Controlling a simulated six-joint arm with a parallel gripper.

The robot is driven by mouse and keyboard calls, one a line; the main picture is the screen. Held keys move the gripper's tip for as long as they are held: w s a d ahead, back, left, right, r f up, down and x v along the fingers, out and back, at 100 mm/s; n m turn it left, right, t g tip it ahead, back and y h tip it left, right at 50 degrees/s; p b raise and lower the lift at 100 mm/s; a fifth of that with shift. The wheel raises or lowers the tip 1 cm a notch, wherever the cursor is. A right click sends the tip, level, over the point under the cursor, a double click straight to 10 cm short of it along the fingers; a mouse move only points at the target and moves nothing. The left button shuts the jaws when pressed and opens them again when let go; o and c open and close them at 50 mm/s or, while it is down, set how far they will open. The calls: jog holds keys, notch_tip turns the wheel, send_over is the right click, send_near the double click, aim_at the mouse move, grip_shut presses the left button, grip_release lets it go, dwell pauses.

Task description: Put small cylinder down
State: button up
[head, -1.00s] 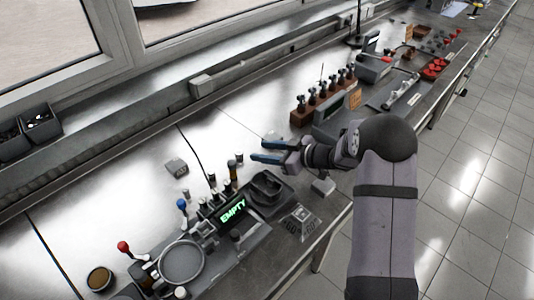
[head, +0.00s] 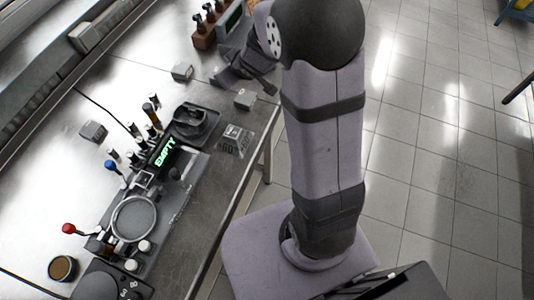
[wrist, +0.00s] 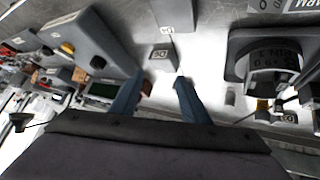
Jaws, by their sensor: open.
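My gripper (wrist: 160,77) is open, with two blue fingers apart and nothing held between them in the wrist view. In the head view, my gripper's dark body (head: 243,70) is over the bench, and its fingertips cannot be made out. Several small upright cylinders (head: 150,110), some with dark or brown tops, stand beside the lit EMPTY display (head: 166,152). I cannot tell which one is the small cylinder. A small grey labelled block (wrist: 161,56) lies beyond the fingertips in the wrist view.
A dark round cradle (head: 190,120) stands beside the display. A grey dish (head: 134,219), red-knobbed lever (head: 69,229) and blue-knobbed lever (head: 111,165) are nearer. Grey blocks (head: 182,72) lie about. Bare bench (head: 60,180) shows at the left.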

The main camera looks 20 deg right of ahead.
jog(key=s+f+m+g, duration=0.2)
jog(key=s+g, duration=0.6)
jog(key=s, duration=2)
jog(key=shift+s+a+f+m+g+h, duration=0.15)
jog(key=shift+s+a+m+g+h, duration=0.25)
jog(key=shift+m, duration=0.8)
dwell(4.0)
